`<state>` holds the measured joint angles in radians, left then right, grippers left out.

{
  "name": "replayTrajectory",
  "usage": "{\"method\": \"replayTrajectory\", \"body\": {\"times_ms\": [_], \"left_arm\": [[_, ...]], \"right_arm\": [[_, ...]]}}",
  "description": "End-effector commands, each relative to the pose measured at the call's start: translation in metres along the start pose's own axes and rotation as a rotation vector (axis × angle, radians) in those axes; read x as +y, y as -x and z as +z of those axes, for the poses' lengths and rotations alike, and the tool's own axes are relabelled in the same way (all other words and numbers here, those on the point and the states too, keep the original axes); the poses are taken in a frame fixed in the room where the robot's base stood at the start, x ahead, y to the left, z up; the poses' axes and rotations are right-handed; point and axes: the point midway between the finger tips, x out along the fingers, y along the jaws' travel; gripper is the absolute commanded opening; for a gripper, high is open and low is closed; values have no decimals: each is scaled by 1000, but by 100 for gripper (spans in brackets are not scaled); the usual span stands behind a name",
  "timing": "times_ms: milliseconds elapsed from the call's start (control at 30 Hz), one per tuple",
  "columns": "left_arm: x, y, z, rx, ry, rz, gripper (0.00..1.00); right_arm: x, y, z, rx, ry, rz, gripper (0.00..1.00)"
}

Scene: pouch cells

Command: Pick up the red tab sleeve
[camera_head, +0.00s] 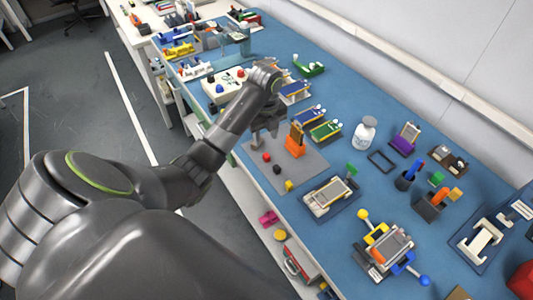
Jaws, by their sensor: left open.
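The red tab sleeve (266,157) looks like a small red piece lying on the grey mat (309,175), near the mat's left side. My left gripper (264,138) is open and points down over the far left part of the mat. Its fingertips appear a little above and behind the red sleeve in the picture, with nothing visible between them. A black piece (277,169) and a yellow piece (289,185) lie in a row with the red one, nearer the camera. My right gripper is not in view.
An orange holder (295,146) stands on the mat right of my gripper. A device in a tray (330,196), a white bottle (364,134) and a dark frame (381,162) are farther right. A white box with knobs (222,88) stands behind my arm. The mat's near part is clear.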

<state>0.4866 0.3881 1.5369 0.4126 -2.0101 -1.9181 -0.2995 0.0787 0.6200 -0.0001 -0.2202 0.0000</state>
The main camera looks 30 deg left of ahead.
Motion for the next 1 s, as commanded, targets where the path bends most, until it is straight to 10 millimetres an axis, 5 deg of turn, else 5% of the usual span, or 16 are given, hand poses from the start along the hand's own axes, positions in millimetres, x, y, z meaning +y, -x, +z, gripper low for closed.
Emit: {"method": "replayTrajectory", "body": {"times_ms": [200,533,733,1000], "left_arm": [[0,-29,0,0,0,0,40],[0,-41,0,0,0,0,40],[-2,-67,-2,2,0,1,40],[-2,-84,-1,0,-1,0,40]], "right_arm": [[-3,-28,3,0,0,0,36],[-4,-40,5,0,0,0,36],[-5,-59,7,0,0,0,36],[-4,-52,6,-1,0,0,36]]}}
